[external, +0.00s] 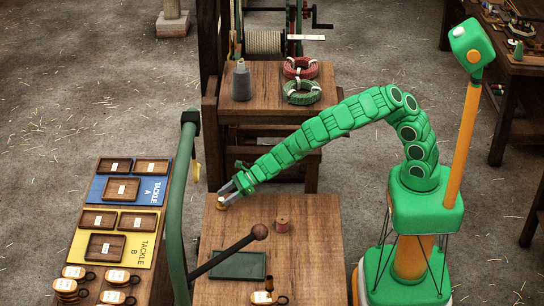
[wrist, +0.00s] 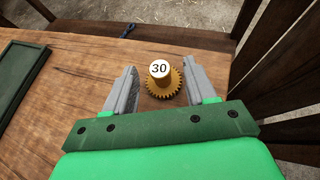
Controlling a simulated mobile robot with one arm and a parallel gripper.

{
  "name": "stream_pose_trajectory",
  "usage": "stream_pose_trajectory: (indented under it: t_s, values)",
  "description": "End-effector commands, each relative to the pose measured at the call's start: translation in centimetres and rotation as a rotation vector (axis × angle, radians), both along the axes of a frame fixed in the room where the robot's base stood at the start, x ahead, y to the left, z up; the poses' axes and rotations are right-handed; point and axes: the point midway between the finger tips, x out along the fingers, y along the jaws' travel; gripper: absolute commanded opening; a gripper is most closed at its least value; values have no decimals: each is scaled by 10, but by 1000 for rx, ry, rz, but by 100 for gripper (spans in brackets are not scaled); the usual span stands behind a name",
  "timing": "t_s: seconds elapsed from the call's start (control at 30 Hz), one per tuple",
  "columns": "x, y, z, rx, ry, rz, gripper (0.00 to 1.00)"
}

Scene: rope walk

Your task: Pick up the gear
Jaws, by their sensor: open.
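The gear (wrist: 164,88) is brass-coloured with a toothed rim and a raised hub with a white top marked 30. It sits on the wooden table (wrist: 75,75) in the wrist view. My gripper (wrist: 157,75) is open, with one grey finger on each side of the gear; the fingers look apart from it. In the external view my gripper (external: 225,194) is at the table's far left corner, and the gear (external: 220,204) shows only as a small brass bit at the fingertips.
A green tray (external: 238,265) lies on the same table, with a reddish spool (external: 282,224) to its upper right. A dark lever with a round knob (external: 259,232) reaches over the table. A green post (external: 180,205) stands at the table's left. Slatted dark wood (wrist: 280,80) is close on the right in the wrist view.

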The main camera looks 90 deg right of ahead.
Motion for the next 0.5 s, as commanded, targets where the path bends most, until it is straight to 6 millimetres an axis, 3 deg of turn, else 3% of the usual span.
stream_pose_trajectory:
  t_s: [0.5]
  values:
    - [23,9,-13,0,-1,1,56]
